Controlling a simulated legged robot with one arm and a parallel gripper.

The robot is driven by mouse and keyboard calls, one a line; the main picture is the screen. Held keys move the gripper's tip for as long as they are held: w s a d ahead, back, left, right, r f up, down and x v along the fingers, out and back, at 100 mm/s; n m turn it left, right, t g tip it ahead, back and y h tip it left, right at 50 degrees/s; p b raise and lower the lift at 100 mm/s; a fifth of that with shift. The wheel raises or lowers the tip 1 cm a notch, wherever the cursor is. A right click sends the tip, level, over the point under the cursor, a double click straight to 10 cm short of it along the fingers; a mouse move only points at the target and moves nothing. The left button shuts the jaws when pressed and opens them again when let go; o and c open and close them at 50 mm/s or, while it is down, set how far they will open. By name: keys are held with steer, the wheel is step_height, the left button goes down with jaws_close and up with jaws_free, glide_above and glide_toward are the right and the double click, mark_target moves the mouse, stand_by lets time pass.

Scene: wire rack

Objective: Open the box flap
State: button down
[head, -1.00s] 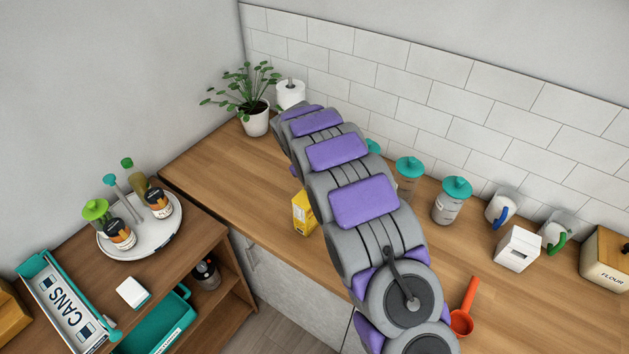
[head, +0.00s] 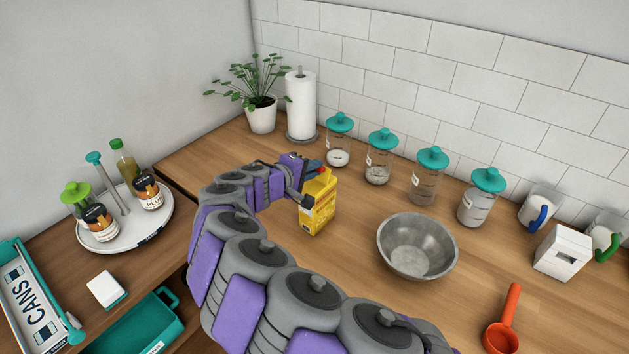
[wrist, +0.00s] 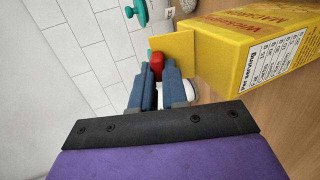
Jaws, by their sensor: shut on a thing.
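The yellow box (head: 320,212) stands upright on the wooden counter, left of the metal bowl. It also shows in the wrist view (wrist: 230,42), lying sideways in that picture. Its yellow flap (wrist: 176,46) sticks out from the top end of the box. My gripper (head: 316,170) is at the top of the box, reaching in from the left. In the wrist view its blue-grey fingers (wrist: 163,80) with a red tip are close together at the flap, shut on it. The exact contact is partly hidden by the fingers.
A metal bowl (head: 417,247) stands right of the box. Glass jars with teal lids (head: 381,150) line the wall behind. A paper towel roll (head: 301,105) and potted plant (head: 262,112) stand at the back left. A red scoop (head: 502,325) lies at the front right.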

steer(key=shift+s+a+f+t+h+b, duration=0.3)
steer(key=shift+t+h+b, duration=0.2)
steer(key=shift+t+b, duration=0.2)
steer(key=shift+s+a+f+t+h+b, duration=0.25)
steer(key=shift+f+t+h+b, duration=0.2)
steer(key=shift+t+b, duration=0.2)
steer(key=shift+r, duration=0.1)
steer(key=c, duration=1.1)
jaws_free()
steer(key=shift+r, duration=0.1)
steer(key=p+v, duration=0.1)
steer(key=v, duration=0.4)
steer(key=p+v, duration=0.1)
steer(key=v, duration=0.5)
steer(key=p+v, duration=0.1)
steer(key=v, duration=0.5)
steer(key=shift+s+a+f, duration=0.1)
steer(key=shift+a+f, duration=0.1)
steer(key=shift+f, duration=0.1)
